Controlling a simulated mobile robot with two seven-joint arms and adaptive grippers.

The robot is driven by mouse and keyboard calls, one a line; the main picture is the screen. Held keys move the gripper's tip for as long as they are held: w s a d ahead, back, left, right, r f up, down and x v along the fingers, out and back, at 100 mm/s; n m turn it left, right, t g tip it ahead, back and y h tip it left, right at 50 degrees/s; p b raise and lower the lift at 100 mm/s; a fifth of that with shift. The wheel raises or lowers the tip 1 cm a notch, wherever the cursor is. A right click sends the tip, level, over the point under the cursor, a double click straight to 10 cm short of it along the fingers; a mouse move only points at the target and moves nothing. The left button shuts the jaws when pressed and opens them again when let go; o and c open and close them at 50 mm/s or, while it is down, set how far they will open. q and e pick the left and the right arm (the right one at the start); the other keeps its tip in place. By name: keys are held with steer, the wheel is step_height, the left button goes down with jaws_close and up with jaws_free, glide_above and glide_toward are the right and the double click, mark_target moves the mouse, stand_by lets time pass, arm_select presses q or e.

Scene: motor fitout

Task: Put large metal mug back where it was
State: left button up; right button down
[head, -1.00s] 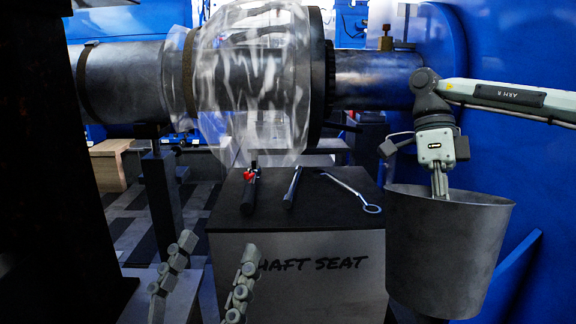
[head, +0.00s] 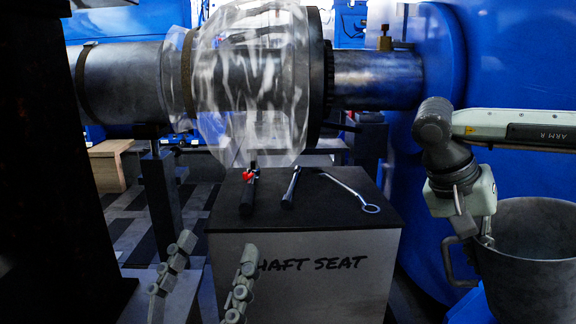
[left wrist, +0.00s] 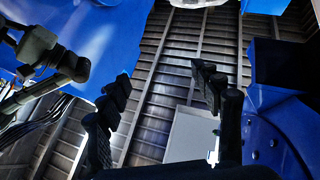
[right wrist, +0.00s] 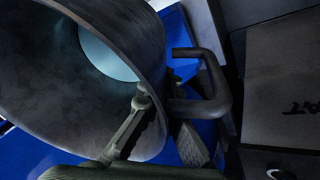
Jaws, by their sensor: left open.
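The large metal mug (head: 535,268) is a wide dark grey bucket shape at the lower right of the head view, its handle (head: 452,262) on the left side. My right gripper (head: 486,238) is shut on the mug's wall at the rim. In the right wrist view the mug (right wrist: 60,95) fills the left half. One finger is inside the mug and the other outside, beside the handle (right wrist: 222,90). The mug's base is out of the head view. My left gripper (head: 217,249) is open and empty at the bottom of the head view.
A box marked SHAFT SEAT (head: 310,285) stands in the middle. On its top lie a red-marked tool (head: 249,190), a dark-handled tool (head: 291,188) and a ring wrench (head: 350,190). A large shaft with a clear wrap (head: 255,85) spans behind. A blue wall (head: 515,70) is at right.

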arm_select(q)
steer(key=w+a+f+g+y+p, duration=0.2)
steer(key=w+f+g+p, duration=0.15)
steer(key=f, duration=0.55)
steer(key=w+a+f+g+y+p, duration=0.25)
steer(key=f+g, duration=0.25)
steer(key=f, duration=0.4)
arm_select(e)
steer(key=a+r+n+t+p, duration=0.45)
steer(key=a+n+p, duration=0.25)
steer(key=a, duration=0.5)
arm_select(q)
steer(key=s+a+f+n+g+y, duration=0.1)
steer(key=s+a+f+g+y, duration=0.1)
steer(key=s+a+f+g, duration=0.3)
steer(key=s+a+f+g+y, duration=0.3)
steer(key=s+a+f+g, duration=0.3)
steer(key=f, duration=0.8)
steer(key=s+a, duration=0.3)
steer(key=s, duration=0.1)
steer(key=shift+s+f+n, duration=0.15)
steer(key=shift+f+n, duration=0.15)
steer(key=shift+n, duration=0.1)
arm_select(e)
steer(key=shift+g+y, duration=0.3)
steer(key=shift+g, duration=0.15)
steer(key=f, duration=0.2)
steer(key=w+f, duration=0.1)
steer(key=f, duration=0.2)
steer(key=shift+d, duration=0.2)
